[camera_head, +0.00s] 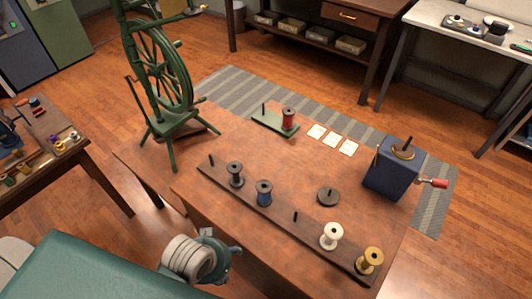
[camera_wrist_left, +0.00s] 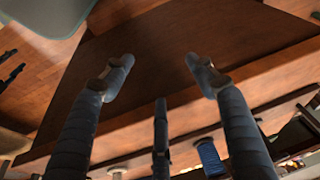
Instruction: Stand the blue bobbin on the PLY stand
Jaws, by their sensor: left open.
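The blue bobbin (camera_head: 264,194) stands upright on a long dark peg rack (camera_head: 218,182) on the wooden table. A blue thing (camera_wrist_left: 210,156), likely this bobbin, shows at the bottom of the left wrist view. No PLY label is readable. A green stand (camera_head: 266,123) at the far side holds a red bobbin (camera_head: 288,118) and has one bare peg at its left. A dark round base (camera_head: 328,197) with a short peg sits right of the blue bobbin. My left gripper (camera_head: 232,254) is open and empty at the table's near left edge; its spread fingers show in the wrist view (camera_wrist_left: 157,66). My right gripper is out of view.
The rack also holds a dark bobbin (camera_head: 235,173), a white bobbin (camera_head: 331,236) and a yellow bobbin (camera_head: 369,261), with bare pegs between. A blue winder box (camera_head: 390,172) stands at right, pale cards (camera_head: 331,139) at the back. A green spinning wheel (camera_head: 160,80) stands at back left.

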